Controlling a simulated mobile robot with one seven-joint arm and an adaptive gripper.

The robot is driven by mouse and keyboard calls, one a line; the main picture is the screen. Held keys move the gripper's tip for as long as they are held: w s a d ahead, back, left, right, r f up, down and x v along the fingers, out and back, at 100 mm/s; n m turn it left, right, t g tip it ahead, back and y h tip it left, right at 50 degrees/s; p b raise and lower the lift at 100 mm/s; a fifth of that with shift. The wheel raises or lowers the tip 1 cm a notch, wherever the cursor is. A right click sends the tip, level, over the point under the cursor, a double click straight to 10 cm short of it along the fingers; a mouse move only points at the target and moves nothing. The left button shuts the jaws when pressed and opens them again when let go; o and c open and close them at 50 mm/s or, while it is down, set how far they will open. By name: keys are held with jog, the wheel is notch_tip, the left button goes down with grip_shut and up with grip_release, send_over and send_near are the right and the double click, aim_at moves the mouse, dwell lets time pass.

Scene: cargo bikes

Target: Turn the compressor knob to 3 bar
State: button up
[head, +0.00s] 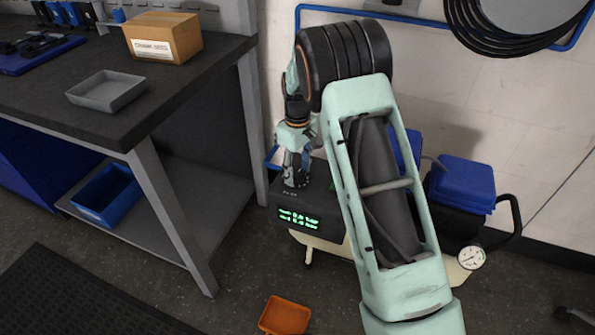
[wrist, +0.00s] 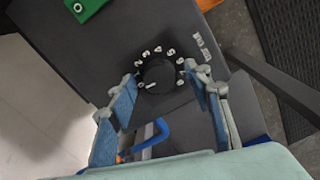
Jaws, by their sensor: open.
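The compressor knob (wrist: 157,77) is a round black dial with a pale pointer mark, ringed by several white markers, on a dark panel (wrist: 95,60). My gripper (wrist: 165,88) is open, with one finger on each side of the knob in the wrist view; I cannot tell whether either finger touches it. In the head view my gripper (head: 295,172) points down over the top of the dark compressor box (head: 300,215), and the knob is hidden there. The box front has a green lit display (head: 298,219), too small to read surely.
A workbench (head: 60,115) with a grey tray (head: 106,91) and a cardboard box (head: 163,37) stands at left. An orange tray (head: 285,315) lies on the floor. A blue bent handle (wrist: 152,137) lies between the fingers.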

jog(key=c, duration=1.1)
jog(key=shift+c, duration=0.2)
jog(key=shift+r+m+p, duration=0.1)
jog(key=shift+m+p, duration=0.2)
jog(key=shift+m, duration=0.1)
jog(key=m+p, duration=0.2)
jog(key=shift+r+m, duration=0.1)
jog(key=shift+m, duration=0.3)
jog(key=m+p, duration=0.2)
jog(key=m, duration=0.2)
jog(key=shift+m, duration=0.3)
jog(key=m+p, duration=0.2)
jog(key=m, duration=0.2)
jog(key=shift+m+p, duration=0.5)
jog(key=shift+m, duration=1.6)
jog(key=shift+f, duration=0.2)
